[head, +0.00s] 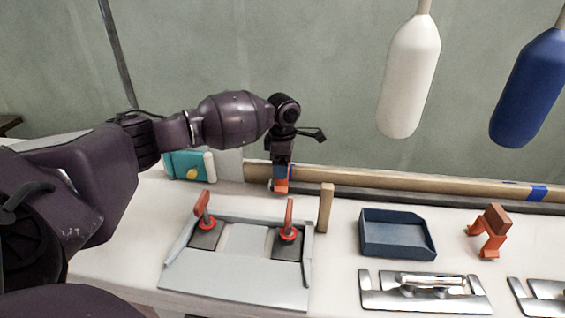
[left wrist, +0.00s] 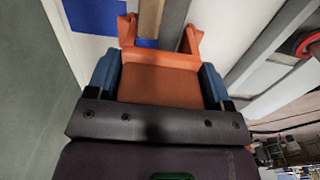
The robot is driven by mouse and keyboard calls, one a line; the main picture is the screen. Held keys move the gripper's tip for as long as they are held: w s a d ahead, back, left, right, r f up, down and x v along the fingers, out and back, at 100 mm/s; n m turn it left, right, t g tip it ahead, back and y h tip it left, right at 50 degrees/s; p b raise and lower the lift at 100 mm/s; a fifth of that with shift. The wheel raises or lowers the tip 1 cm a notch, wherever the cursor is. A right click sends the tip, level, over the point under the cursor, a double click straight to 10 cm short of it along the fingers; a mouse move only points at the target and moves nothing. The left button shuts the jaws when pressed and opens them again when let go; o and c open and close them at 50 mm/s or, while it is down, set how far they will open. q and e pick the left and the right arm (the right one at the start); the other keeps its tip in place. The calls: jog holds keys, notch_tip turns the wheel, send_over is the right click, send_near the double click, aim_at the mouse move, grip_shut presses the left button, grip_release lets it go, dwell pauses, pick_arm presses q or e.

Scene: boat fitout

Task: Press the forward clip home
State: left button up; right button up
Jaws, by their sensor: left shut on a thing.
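My left gripper (head: 281,178) points down at the long wooden pole (head: 400,182) along the back of the bench. It is shut on an orange clip (head: 281,187). In the left wrist view the clip (left wrist: 160,82) sits between the blue fingertips, its two prongs pointing away from the gripper. A strip of wood (left wrist: 150,18) shows between the prongs, with blue patches beside it. I cannot tell how deep the clip sits on the pole. Another orange clip (head: 489,244) stands at right under a brown block. My right gripper is out of view.
A grey fixture (head: 235,285) with two red-handled clamps lies in front. A wooden post (head: 326,208) stands close right of the gripper. A navy tray (head: 398,240) and metal plates (head: 425,300) lie at right. White (head: 409,75) and blue (head: 528,90) fenders hang above. A teal box (head: 187,166) is at left.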

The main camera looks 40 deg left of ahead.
pick_arm(q)
jog(key=shift+s+f, duration=0.1)
jog(key=shift+f, duration=0.35)
jog(key=o, duration=1.2)
jog(key=shift+c, duration=0.2)
notch_tip(320, 180, up, 10)
jog(key=p, duration=0.3)
jog(key=shift+r, duration=0.15)
jog(key=shift+r+p, duration=0.3)
jog(key=shift+r, duration=0.1)
jog(key=shift+d+f, duration=0.1)
